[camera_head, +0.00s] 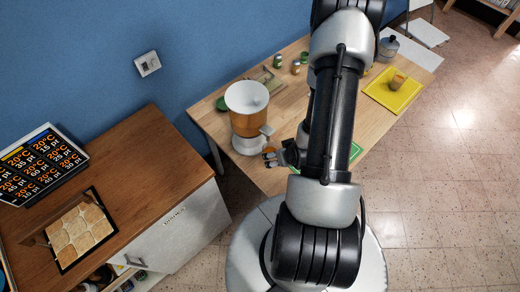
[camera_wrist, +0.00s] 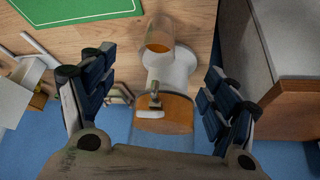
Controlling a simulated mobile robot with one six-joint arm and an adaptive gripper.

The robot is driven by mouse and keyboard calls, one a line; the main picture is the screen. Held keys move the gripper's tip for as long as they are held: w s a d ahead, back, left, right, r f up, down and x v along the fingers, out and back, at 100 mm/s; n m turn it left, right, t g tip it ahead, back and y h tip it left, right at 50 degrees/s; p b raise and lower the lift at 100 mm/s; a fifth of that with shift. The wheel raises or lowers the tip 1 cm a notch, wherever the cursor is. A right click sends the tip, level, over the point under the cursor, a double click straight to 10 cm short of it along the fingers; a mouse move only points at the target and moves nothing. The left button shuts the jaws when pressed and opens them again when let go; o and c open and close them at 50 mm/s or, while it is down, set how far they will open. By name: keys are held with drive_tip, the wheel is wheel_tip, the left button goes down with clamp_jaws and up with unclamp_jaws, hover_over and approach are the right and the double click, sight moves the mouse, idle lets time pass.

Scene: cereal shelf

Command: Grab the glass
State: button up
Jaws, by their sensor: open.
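A glass (camera_wrist: 159,36) with orange-brown contents stands in front of the white base of a juice dispenser (camera_wrist: 166,115) in the wrist view. In the head view, a small orange patch beside my gripper (camera_head: 280,157) looks like the same glass, mostly hidden. The dispenser (camera_head: 247,118) has a white lid and orange contents, and stands on the wooden table. In the wrist view my gripper (camera_wrist: 155,95) is open, its fingers spread left and right of the dispenser's tap. The glass lies beyond the fingertips, roughly centred between them, and nothing is held.
The wooden table (camera_head: 220,118) holds a yellow tray (camera_head: 383,96) with another glass (camera_head: 398,81), and small jars at the back. A green mat (camera_wrist: 85,12) lies near the glass. A brown-topped cabinet (camera_head: 150,150) stands left, across a gap.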

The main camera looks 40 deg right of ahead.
drive_tip(key=b+x, duration=1)
drive_tip(key=x, duration=0.2)
drive_tip(key=shift+f+b, duration=0.1)
drive_tip(key=shift+b, duration=0.2)
drive_tip(key=shift+w+b+x, duration=0.25)
drive_tip(key=shift+b+x, duration=0.6)
drive_tip(key=shift+x, duration=1.85)
drive_tip(key=shift+d+r, duration=0.15)
drive_tip(key=shift+r, duration=0.05)
drive_tip(key=c, duration=1.4)
drive_tip(key=shift+c, duration=0.8)
drive_tip(key=shift+r, duration=0.1)
